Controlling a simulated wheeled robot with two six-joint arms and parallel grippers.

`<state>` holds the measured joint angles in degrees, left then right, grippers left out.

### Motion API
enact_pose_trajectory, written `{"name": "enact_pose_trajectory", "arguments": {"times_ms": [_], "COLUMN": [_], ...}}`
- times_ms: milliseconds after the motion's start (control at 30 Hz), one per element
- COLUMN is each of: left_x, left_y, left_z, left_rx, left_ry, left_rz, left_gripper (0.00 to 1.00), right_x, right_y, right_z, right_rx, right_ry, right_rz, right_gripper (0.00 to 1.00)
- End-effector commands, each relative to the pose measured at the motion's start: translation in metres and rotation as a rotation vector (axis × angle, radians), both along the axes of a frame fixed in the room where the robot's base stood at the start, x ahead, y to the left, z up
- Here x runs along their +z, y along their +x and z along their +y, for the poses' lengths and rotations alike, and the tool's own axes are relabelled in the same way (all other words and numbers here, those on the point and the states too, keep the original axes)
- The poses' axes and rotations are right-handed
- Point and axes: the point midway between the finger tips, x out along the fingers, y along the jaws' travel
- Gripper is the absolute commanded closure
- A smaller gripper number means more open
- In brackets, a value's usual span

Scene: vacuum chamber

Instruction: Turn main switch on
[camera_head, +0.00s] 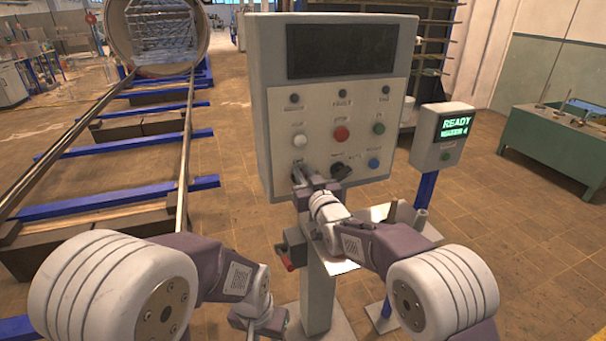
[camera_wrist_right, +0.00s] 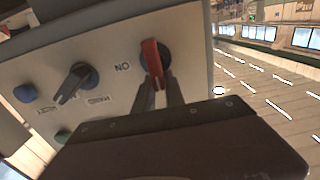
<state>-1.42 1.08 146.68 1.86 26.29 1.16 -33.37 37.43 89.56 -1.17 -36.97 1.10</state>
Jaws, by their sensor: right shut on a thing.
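The main switch is a red knob (camera_wrist_right: 152,62) on a dark round base, with the word ON printed beside it, upside down in the right wrist view. My right gripper (camera_wrist_right: 164,92) is shut on this red knob, one finger on each side. In the head view my right gripper (camera_head: 302,182) is at the lower left of the grey control panel (camera_head: 262,110) and hides the red knob. My left arm ends low in the head view, near the pedestal. Its fingertips cannot be made out.
A black knob (camera_head: 341,171) and a blue button (camera_head: 374,163) are beside my right gripper. Above are a red button (camera_head: 341,133) and a dark display (camera_head: 340,51). A small box (camera_head: 440,135) reading READY stands right. A red-handled lever (camera_head: 287,259) is at the pedestal.

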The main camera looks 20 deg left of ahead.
Motion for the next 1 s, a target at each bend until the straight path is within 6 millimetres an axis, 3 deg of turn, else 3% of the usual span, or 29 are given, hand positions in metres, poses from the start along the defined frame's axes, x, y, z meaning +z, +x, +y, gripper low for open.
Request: {"name": "enact_pose_trajectory", "arguments": {"times_ms": [367,1000], "left_x": [-0.014,-0.039], "left_y": [0.0,0.0], "left_z": [0.0,0.0], "left_rx": [0.0,0.0], "left_ry": [0.0,0.0], "left_rz": [0.0,0.0], "left_gripper": [0.64,0.64], "right_x": [-0.002,-0.009], "right_y": [0.003,0.012], "right_z": [-0.004,-0.017], "right_rx": [-0.001,-0.001], "right_ry": [0.125,0.62], "right_rz": [0.082,0.417], "right_gripper": [1.0,1.0]}}
